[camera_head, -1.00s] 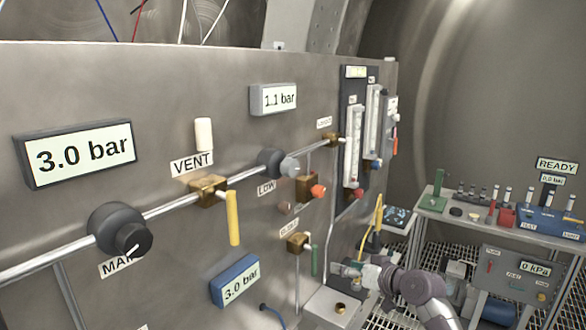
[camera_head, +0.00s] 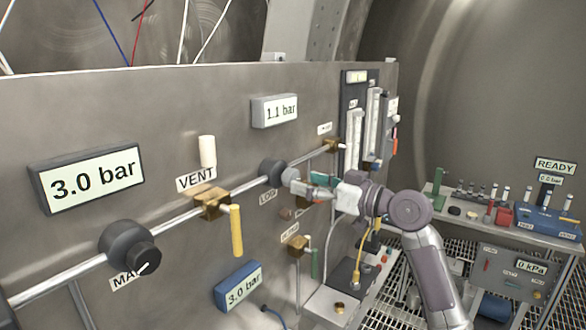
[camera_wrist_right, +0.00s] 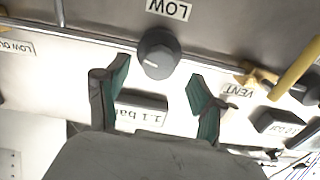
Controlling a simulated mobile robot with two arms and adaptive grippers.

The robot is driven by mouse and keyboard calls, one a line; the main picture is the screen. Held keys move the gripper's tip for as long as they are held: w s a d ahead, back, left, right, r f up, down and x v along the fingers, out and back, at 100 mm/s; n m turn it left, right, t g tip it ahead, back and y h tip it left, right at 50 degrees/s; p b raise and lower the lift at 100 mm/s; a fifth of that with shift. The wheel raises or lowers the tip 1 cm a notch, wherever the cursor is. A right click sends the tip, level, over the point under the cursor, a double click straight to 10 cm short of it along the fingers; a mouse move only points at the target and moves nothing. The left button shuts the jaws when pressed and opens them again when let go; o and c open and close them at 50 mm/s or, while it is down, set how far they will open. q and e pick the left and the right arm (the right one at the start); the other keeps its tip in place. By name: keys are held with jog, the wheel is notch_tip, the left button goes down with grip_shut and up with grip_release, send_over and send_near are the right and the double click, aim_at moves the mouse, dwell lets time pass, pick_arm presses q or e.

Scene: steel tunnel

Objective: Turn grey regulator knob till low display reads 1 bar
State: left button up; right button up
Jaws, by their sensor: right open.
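The grey LOW regulator knob (camera_head: 290,175) sits on the pipe along the steel panel; my right gripper partly covers it. In the right wrist view the knob (camera_wrist_right: 158,54) shows round, with a light pointer mark, below its upside-down LOW label (camera_wrist_right: 169,8). The low display (camera_head: 274,111) above it reads 1.1 bar and also shows upside down in the wrist view (camera_wrist_right: 143,107). My right gripper (camera_head: 305,188) is open at the knob. Its green-padded fingertips (camera_wrist_right: 155,82) stand at either side just short of the knob, with no contact visible. My left gripper is not in view.
A larger black MAIN knob (camera_head: 130,246), a VENT valve with yellow lever (camera_head: 236,230), and two 3.0 bar displays, white (camera_head: 88,179) and blue (camera_head: 238,286), are left of the gripper. Flow tubes (camera_head: 354,130) stand close behind it. A bench (camera_head: 455,226) is at right.

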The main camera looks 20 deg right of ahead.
aim_at(296, 179)
jog(key=p+x, duration=0.1)
jog(key=x, duration=0.2)
jog(key=shift+w+a+r, duration=0.1)
jog(key=shift+w+a, duration=0.1)
jog(key=shift+w, duration=0.1)
jog(key=shift+w+a, duration=0.25)
jog(key=shift+w, duration=0.05)
jog(key=shift+c, duration=0.2)
jog(key=c, duration=1.1)
jog(key=shift+d+f+n+b, duration=0.1)
jog(key=shift+f+n+b, duration=0.35)
jog(key=shift+b, duration=0.6)
jog(key=shift+r+n+b, duration=0.15)
jog(key=shift+n+b, duration=0.1)
jog(key=shift+b, duration=0.05)
jog(key=shift+r, duration=0.15)
